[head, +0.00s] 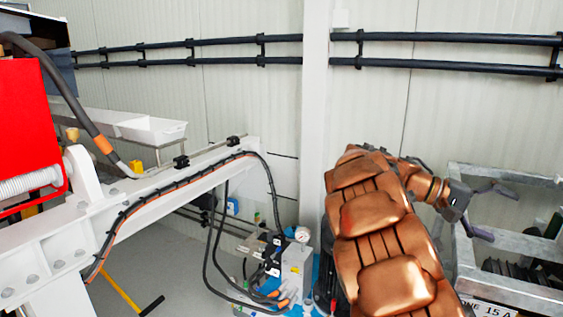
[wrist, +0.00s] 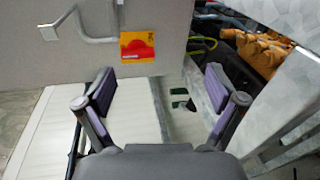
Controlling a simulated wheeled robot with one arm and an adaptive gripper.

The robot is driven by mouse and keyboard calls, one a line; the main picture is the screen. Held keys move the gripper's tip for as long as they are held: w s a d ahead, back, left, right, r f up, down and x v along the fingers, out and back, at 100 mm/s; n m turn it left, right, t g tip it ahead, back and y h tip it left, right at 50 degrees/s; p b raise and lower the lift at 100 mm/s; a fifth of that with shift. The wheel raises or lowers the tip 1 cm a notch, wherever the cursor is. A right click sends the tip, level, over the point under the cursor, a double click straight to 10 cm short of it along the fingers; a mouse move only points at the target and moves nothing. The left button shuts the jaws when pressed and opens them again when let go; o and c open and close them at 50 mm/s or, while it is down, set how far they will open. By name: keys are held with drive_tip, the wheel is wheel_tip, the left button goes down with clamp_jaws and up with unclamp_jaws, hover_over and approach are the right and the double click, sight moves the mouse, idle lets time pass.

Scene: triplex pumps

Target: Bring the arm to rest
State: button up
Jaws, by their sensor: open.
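My copper-coloured arm fills the right middle of the head view, its links bent over towards the right. My gripper (head: 487,212) is at the right, above a grey metal frame. In the wrist view my gripper (wrist: 160,92) shows its two dark fingers with purple-grey pads spread wide apart. Nothing is between the fingers, and it is open and empty. A pale panel with a red and yellow label (wrist: 137,45) lies beyond the fingers.
A galvanised metal frame (head: 511,287) stands at the right beneath my gripper. A white beam (head: 180,180) with hoses and a red machine (head: 27,125) take the left. Dark pipes (head: 450,36) run along the wall. Orange items (wrist: 265,52) lie at the wrist view's upper right. Grey floor shows at lower left.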

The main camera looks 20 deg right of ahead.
drive_tip(key=s+a+f+n+t+y+p, duration=0.1)
drive_tip(key=s+a+f+n+t+y, duration=0.1)
drive_tip(key=a, duration=1.2)
drive_tip(key=s+a+f+n+t+y+p, duration=0.2)
drive_tip(key=a+f, duration=0.6)
drive_tip(key=a, duration=0.6)
drive_tip(key=s+a+f+n+t+y+p, duration=0.1)
drive_tip(key=s+a+f+n+t+y, duration=0.3)
drive_tip(key=s+a, duration=0.5)
drive_tip(key=a+f+t+y, duration=0.1)
drive_tip(key=a+y, duration=0.1)
drive_tip(key=a, duration=0.3)
drive_tip(key=shift+a+f+y, duration=0.25)
drive_tip(key=shift+f+y, duration=0.15)
